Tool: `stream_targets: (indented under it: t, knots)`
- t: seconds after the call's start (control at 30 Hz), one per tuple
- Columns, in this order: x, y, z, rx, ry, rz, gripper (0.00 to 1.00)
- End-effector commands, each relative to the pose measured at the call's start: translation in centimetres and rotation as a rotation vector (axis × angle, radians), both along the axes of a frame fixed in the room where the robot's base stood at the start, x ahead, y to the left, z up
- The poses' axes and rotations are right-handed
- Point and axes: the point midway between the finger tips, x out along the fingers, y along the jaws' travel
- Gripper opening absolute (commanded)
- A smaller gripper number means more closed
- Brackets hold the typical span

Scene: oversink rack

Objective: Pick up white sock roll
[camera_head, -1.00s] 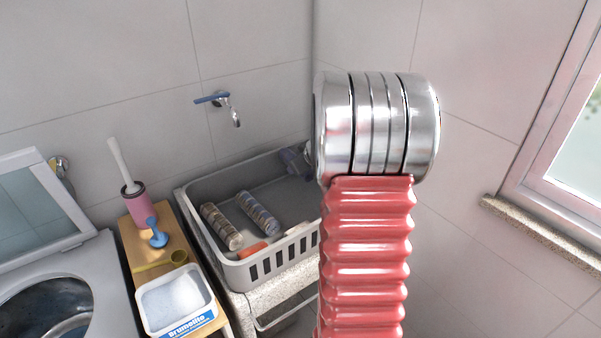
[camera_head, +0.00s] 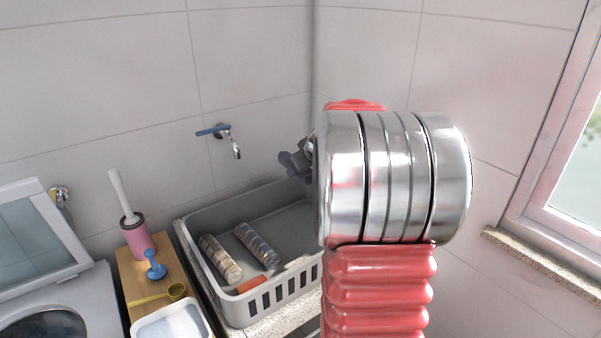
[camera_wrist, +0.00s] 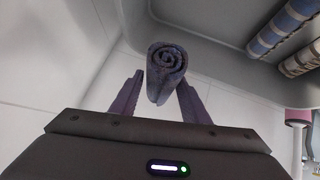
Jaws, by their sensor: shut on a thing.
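My gripper (camera_wrist: 158,98) is shut on a rolled-up cloth, a sock roll (camera_wrist: 165,72), with its spiral end facing the wrist camera. The roll looks dark blue-grey here, not white. In the head view my gripper (camera_head: 295,164) is a small dark shape at the back right rim of the grey basket (camera_head: 285,287), partly hidden by my arm. The held roll cannot be told apart from the fingers there. A pale thing (camera_head: 298,262) lies low inside the basket's front right; I cannot tell what it is.
Two striped rolls (camera_head: 220,259) (camera_head: 257,245) and an orange bar (camera_head: 251,285) lie in the basket. A wooden board (camera_head: 131,282) with a pink brush holder (camera_head: 137,238) stands left of it. A wall tap (camera_head: 225,137) is above the basket. Tiled walls close the corner behind.

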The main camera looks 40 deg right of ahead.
Motion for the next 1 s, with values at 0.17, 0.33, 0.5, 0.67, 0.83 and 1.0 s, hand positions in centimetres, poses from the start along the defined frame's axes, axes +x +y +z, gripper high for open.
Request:
stream_targets:
  t: [0.17, 0.33, 0.5, 0.67, 0.83, 1.0]
  knots:
    - [0.01, 0.0, 0.01, 0.0, 0.0, 0.0, 0.2]
    - [0.01, 0.01, -0.01, 0.0, 0.0, 0.0, 0.2]
    - [0.01, 0.0, -0.02, 0.0, 0.0, 0.0, 0.2]
    - [0.01, 0.01, -0.03, 0.0, 0.0, 0.0, 0.2]
    - [0.01, 0.01, -0.03, -0.003, 0.001, 0.003, 0.2]
    - [-0.18, 0.51, -0.7, -0.011, 0.01, 0.026, 0.2]
